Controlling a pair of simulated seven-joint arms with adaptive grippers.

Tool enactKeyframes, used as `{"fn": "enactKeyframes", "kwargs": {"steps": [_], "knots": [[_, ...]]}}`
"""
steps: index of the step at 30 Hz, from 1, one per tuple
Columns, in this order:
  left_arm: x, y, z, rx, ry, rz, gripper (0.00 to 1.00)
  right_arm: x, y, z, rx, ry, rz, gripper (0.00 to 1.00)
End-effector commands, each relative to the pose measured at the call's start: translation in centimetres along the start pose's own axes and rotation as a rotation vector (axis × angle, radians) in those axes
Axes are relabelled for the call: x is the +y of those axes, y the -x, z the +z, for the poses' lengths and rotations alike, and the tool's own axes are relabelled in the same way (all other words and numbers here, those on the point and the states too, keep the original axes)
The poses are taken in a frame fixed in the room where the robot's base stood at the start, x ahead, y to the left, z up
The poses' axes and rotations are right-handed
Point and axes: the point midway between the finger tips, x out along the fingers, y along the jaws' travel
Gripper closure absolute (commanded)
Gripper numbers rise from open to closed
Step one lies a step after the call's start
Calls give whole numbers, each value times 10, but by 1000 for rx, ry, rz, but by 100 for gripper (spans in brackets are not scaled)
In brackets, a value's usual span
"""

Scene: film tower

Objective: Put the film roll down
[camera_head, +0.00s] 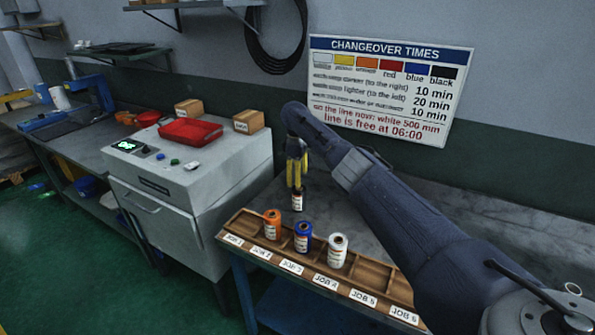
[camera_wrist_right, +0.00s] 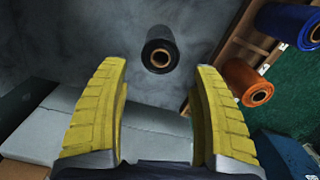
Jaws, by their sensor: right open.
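The wooden tray (camera_head: 362,274) holds an orange roll (camera_head: 272,224), a blue roll (camera_head: 303,237) and a white roll (camera_head: 338,250). My left gripper is not in view.
Job labels (camera_head: 326,283) line the tray's front edge, and its right slots look empty. A grey machine (camera_head: 190,190) with a red tray (camera_head: 190,131) and cardboard boxes (camera_head: 249,121) stands to the left. A sign with changeover times (camera_head: 390,85) hangs on the wall. My right arm covers part of the table.

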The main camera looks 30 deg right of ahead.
Motion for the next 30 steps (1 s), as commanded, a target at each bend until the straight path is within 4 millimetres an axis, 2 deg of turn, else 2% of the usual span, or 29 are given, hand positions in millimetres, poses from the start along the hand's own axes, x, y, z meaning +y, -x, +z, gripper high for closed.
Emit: {"fn": "enactKeyframes", "kwargs": {"steps": [3, 9, 25, 28, 30], "knots": [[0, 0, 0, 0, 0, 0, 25, 0, 13, 0, 0, 0, -1, 35], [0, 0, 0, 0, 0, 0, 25, 0, 24, 0, 0, -1, -1, 35], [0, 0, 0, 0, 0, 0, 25, 0, 25, -1, 2, -1, -1, 35], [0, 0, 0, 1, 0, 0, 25, -2, 22, -10, 29, -9, 4, 35], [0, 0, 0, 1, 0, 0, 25, -4, 18, -24, 73, -24, 14, 35]]}}
